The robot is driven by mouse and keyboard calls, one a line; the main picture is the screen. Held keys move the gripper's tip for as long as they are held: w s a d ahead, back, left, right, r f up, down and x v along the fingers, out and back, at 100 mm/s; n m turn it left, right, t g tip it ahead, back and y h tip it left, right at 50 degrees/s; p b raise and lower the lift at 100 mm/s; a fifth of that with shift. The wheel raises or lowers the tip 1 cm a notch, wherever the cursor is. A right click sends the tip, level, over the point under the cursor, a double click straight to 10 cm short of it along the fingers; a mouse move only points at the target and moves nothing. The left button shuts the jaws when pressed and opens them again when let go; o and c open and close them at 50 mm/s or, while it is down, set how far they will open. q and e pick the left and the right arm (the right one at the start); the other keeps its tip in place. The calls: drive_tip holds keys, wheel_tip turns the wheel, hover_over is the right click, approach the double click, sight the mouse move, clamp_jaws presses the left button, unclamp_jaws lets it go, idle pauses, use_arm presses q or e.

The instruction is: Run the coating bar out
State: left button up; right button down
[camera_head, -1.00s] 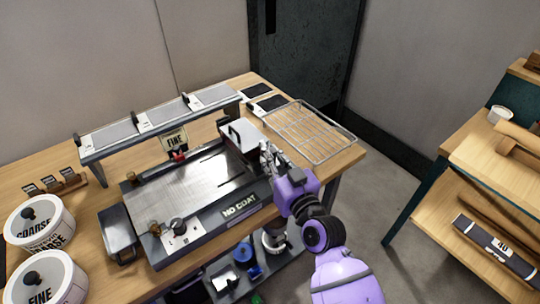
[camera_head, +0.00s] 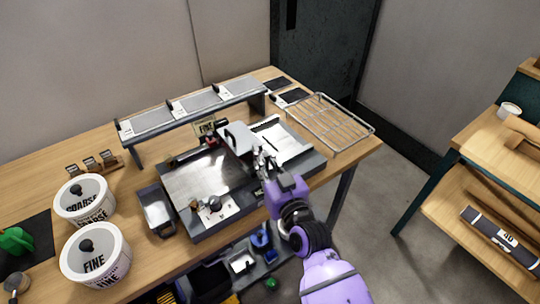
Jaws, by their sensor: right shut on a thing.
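The flat coating machine (camera_head: 190,183) lies on the wooden bench, with a metal bed and a dark front edge. Its coating bar carriage (camera_head: 238,138), a pale grey block with a dark handle, stands across the middle of the bed. A white surface with dark marks (camera_head: 285,141) shows on the bed to its right. My right gripper (camera_head: 262,160) is at the front end of the carriage, shut on it; the fingers partly hide the contact. My left gripper is not in view.
A raised shelf with grey plates (camera_head: 190,103) runs behind the machine. A wire rack (camera_head: 330,120) lies to the right. A metal tin (camera_head: 157,209) and the COARSE (camera_head: 85,198) and FINE (camera_head: 95,257) tubs stand left. Another shelf unit (camera_head: 470,165) stands at far right.

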drive_tip(key=shift+s+a+f, duration=0.1)
drive_tip(key=shift+s+a, duration=0.05)
drive_tip(key=shift+a, duration=0.05)
drive_tip(key=c, duration=1.6)
unclamp_jaws()
drive_tip(key=shift+c, duration=0.2)
drive_tip(key=v, duration=1.2)
